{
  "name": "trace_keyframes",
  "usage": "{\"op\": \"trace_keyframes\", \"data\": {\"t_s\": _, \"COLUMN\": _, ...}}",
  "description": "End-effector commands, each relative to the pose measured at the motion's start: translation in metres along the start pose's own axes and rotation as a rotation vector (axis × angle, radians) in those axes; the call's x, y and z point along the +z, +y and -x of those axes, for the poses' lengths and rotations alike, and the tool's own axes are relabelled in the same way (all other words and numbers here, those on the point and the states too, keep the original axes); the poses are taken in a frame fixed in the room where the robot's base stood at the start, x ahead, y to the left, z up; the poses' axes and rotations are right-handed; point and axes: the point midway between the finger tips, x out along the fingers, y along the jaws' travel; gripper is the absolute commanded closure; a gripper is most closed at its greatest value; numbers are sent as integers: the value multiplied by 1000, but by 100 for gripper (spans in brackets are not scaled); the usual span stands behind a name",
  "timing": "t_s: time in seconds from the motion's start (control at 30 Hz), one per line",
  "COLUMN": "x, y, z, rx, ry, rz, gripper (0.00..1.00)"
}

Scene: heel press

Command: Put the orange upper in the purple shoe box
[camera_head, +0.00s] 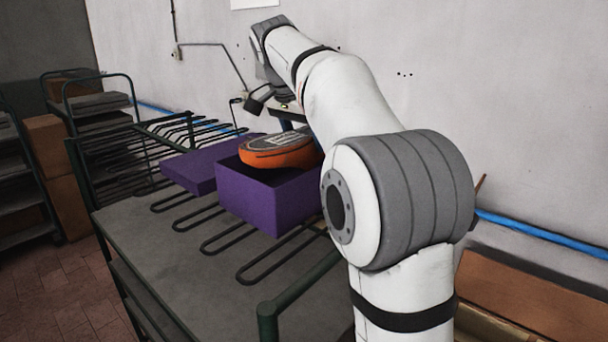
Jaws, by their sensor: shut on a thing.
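The orange upper (281,158), with a grey sole-like face turned up, is at the mouth of the open purple shoe box (262,205). Its near end is above or just inside the box's back left rim; I cannot tell whether it touches the box. My gripper (297,127) is shut on the upper at its far right side, partly hidden behind my arm. The box stands on a rack of dark looped bars, and its right side is hidden by my arm.
A purple lid-like piece (200,166) lies left of the box. A grey table (160,250) with a green frame carries the bars; its front left is clear. Shelving carts (90,105) and brown boxes (50,150) stand at left. A wall is behind.

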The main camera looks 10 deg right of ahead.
Motion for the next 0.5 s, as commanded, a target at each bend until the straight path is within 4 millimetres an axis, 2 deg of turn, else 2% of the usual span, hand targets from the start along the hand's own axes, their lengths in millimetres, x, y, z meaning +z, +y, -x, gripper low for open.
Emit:
{"op": "trace_keyframes", "data": {"t_s": 0.1, "x": 9, "y": 0, "z": -19, "rx": 0, "ry": 0, "rz": 2, "gripper": 66}}
{"op": "trace_keyframes", "data": {"t_s": 0.33, "x": 17, "y": 0, "z": -38, "rx": 0, "ry": 0, "rz": 2, "gripper": 66}}
{"op": "trace_keyframes", "data": {"t_s": 0.5, "x": 26, "y": 0, "z": -60, "rx": 0, "ry": 1, "rz": 3, "gripper": 66}}
